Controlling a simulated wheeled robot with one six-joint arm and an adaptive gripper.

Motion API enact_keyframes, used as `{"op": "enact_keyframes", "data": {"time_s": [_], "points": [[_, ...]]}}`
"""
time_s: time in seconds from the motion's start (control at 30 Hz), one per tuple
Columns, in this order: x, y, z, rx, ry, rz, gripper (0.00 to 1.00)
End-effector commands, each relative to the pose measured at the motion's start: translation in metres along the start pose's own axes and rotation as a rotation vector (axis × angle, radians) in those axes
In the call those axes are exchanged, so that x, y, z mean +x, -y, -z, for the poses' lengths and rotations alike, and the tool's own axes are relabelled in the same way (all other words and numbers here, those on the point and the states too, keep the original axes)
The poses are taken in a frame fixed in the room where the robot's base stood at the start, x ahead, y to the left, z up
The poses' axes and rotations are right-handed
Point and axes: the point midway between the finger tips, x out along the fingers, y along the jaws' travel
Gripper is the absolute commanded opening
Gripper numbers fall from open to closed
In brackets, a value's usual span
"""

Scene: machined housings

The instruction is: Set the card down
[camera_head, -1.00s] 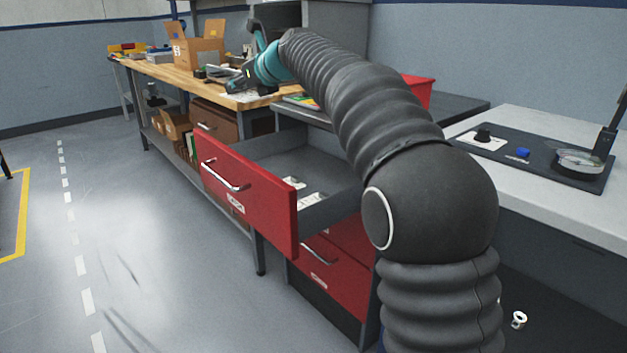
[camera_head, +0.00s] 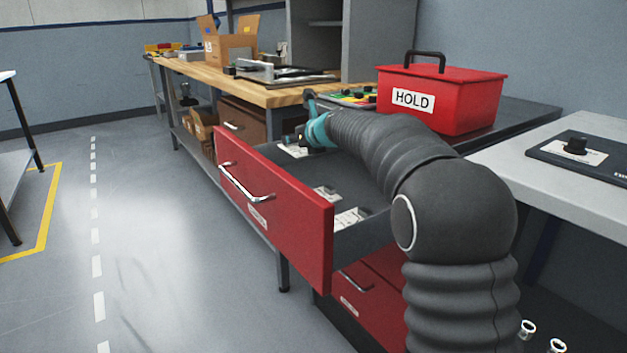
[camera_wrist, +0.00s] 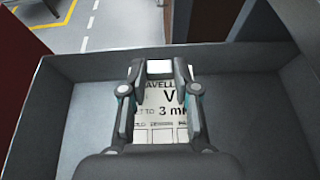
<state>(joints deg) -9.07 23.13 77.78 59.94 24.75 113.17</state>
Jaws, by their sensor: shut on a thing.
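The card (camera_wrist: 161,110) is white with black print, partly reading "V" and "3 m". In the wrist view it sits between the two fingers of my gripper (camera_wrist: 159,72), which is shut on it. The open drawer (camera_wrist: 75,120) of the red cabinet lies around and below the card; I cannot tell whether the card touches its floor. In the head view the gripper (camera_head: 305,140) is at the drawer's far end, with a white bit of the card (camera_head: 295,151) showing beside it. My arm hides part of the drawer.
Other white cards with small dark parts (camera_head: 350,217) lie in the nearer part of the drawer. The red drawer front (camera_head: 275,215) stands out over the floor. A red HOLD box (camera_head: 450,100) is on the cabinet top. A wooden bench (camera_head: 240,92) stands behind.

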Motion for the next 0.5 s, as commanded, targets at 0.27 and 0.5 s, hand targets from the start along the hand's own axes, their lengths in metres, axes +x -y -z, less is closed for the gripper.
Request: {"op": "enact_keyframes", "data": {"time_s": [0.27,0.5], "points": [[0.014,-0.008,0.029,-0.004,0.0,-0.01,0.01],[0.028,-0.006,0.063,-0.001,0.0,-0.008,0.01]]}}
